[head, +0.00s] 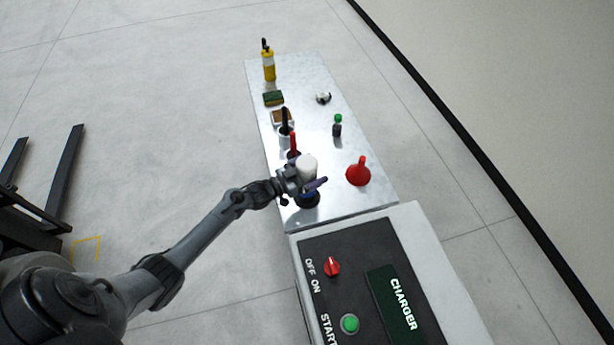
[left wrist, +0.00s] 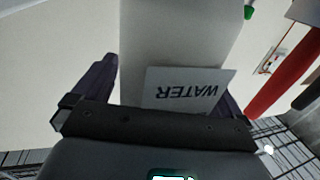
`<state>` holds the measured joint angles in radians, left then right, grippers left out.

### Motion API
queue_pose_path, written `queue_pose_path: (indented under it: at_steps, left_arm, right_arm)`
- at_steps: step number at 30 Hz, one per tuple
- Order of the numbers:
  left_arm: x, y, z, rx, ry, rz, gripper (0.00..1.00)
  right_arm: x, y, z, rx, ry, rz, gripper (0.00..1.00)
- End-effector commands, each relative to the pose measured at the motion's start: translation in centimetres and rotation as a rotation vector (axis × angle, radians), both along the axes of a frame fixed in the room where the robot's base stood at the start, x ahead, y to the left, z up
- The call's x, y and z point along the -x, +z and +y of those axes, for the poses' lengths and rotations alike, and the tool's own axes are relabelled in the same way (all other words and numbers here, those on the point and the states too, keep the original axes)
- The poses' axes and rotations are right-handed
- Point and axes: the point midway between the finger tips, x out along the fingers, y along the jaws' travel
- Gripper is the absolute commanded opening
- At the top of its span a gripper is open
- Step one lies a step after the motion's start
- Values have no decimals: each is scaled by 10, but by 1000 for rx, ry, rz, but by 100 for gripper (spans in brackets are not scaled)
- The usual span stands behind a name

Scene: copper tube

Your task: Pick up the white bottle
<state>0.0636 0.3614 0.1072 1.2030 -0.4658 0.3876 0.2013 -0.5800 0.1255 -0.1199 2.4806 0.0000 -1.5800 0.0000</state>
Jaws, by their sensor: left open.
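The white bottle (head: 308,164) stands near the front end of the metal table, partly hidden by my left gripper (head: 303,184). In the left wrist view the bottle (left wrist: 175,38) fills the middle, with a label reading WATER. There, the two dark purple fingers of my left gripper (left wrist: 166,95) stand apart, one on each side of the bottle. The jaws are open, and I cannot tell whether a finger touches it. My right gripper is not in view.
On the metal table (head: 312,100), a red funnel (head: 358,174) stands right of the bottle. A red-handled tool (head: 293,143) is close behind it. A small green-capped bottle (head: 337,127), sponge (head: 273,98) and yellow bottle (head: 268,66) stand farther back. A charger box (head: 435,245) adjoins the front.

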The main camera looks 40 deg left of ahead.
Motion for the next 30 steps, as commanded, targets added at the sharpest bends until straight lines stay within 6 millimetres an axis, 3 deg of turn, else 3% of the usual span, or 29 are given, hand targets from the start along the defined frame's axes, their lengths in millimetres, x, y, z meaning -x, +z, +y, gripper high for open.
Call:
queue_pose_path:
  at_steps: [8,23,30]
  left_arm:
    - [-2,0,-1,-1,1,0,100]
    - [-2,0,0,-1,1,0,23]
    - [-3,2,0,-2,1,-5,21]
  right_arm:
    - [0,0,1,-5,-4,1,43]
    - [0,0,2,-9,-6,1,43]
    - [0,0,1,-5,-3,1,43]
